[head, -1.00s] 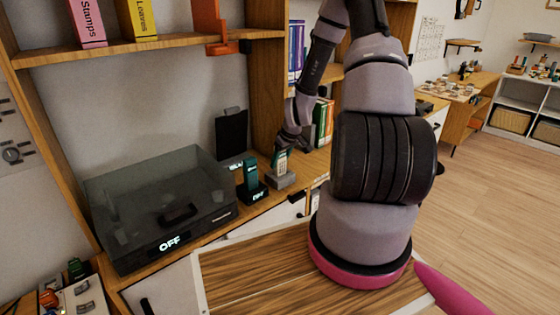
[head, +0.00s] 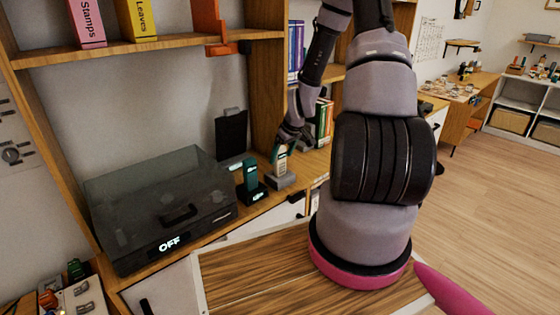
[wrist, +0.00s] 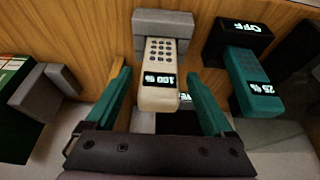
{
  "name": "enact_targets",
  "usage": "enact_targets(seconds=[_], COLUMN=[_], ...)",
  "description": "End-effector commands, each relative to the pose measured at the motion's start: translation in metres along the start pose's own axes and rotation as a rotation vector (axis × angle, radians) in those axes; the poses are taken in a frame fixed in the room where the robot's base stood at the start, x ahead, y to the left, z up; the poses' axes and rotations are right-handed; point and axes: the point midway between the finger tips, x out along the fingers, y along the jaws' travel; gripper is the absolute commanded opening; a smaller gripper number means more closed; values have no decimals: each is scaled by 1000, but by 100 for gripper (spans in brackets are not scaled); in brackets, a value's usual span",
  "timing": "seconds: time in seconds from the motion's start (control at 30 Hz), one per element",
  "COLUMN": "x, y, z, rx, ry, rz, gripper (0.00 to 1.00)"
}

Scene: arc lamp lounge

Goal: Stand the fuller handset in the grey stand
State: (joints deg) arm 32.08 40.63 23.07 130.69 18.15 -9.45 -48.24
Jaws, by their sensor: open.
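The cream handset (wrist: 159,75), with a dark keypad and a display reading 100 %, stands upright in the grey stand (wrist: 162,20). In the head view it shows on the shelf (head: 283,165), above the grey stand (head: 281,181). A teal handset (wrist: 247,80) reading 25 % stands in a black stand (wrist: 239,32) marked OFF; it also shows in the head view (head: 250,174). My gripper (wrist: 158,72) is open, its teal fingers on either side of the cream handset with gaps visible. Its fingertips are small in the head view.
A dark-lidded box (head: 160,205) marked OFF fills the shelf at left. A black upright panel (head: 231,134) stands behind the handsets. Books (head: 322,122) stand to the right, and a grey bookend-like block (wrist: 38,95) shows in the wrist view.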

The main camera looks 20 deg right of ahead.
Motion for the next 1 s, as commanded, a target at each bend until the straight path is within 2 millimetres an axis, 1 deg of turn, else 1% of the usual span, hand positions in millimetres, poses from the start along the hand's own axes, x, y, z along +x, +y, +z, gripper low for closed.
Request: enact_targets(seconds=[0.03, 0.1, 0.3, 0.4, 0.5, 0.67, 0.77, 0.87, 0.97, 1.0], x=[-13, -28, -65, -77, -84, -89, -103, -133, -176, -194], y=[2, 2, 2, 1, 1, 0, -3, -10, -24, -31], z=[-1, -1, 0, -1, 0, -1, -6, -16, -26, -30], rx=[0, -1, 1, 0, 1, 1, 10, 40, 94, 121], ry=[3, 3, 2, 3, 2, 0, -2, -3, 5, 12], rz=[4, 5, 4, 2, 2, 3, 17, 46, 81, 93], gripper=[87, 87, 87, 87, 87, 87, 87, 87, 87, 87])
